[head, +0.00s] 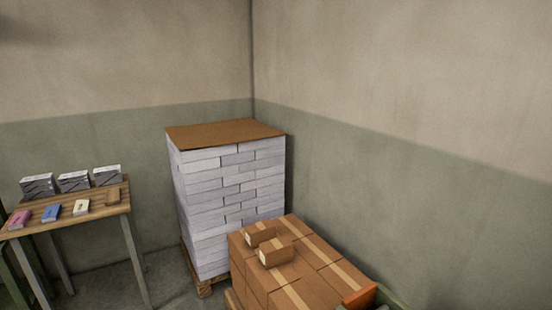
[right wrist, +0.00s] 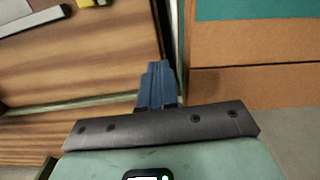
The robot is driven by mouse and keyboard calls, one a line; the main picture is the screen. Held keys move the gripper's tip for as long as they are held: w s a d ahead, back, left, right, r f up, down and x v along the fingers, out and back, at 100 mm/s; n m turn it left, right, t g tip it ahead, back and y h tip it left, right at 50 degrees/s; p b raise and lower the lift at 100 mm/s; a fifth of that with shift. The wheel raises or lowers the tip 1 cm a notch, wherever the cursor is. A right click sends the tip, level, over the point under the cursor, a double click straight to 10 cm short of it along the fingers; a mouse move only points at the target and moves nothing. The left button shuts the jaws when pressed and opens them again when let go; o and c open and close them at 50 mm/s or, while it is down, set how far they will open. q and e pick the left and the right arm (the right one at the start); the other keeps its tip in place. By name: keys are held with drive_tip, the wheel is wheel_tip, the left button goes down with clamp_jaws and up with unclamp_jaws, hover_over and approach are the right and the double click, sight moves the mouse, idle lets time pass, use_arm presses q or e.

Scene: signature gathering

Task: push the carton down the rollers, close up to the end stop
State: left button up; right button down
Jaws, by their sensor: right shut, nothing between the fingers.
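My right gripper (right wrist: 158,70) shows in the right wrist view with its blue fingers together and nothing between them. Just right of the fingers is a brown, box-like surface (right wrist: 245,88) with a dark horizontal seam; I cannot tell whether it is the task's carton. The fingers do not clearly touch it. No rollers or end stop can be made out in either view. In the head view, two small brown cartons (head: 278,252) lie on a stack of larger cartons (head: 325,252). Neither gripper shows in the head view.
A tall stack of white bundles (head: 230,185) stands on a pallet in the corner. A wooden table (head: 100,203) at left holds several small boxes. An orange piece (head: 358,298) shows at the bottom right. In the right wrist view, a striped wooden surface (right wrist: 90,70) lies left of the fingers.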

drive_tip(key=shift+f, duration=0.15)
drive_tip(key=shift+f+b, duration=0.95)
drive_tip(key=shift+f, duration=0.65)
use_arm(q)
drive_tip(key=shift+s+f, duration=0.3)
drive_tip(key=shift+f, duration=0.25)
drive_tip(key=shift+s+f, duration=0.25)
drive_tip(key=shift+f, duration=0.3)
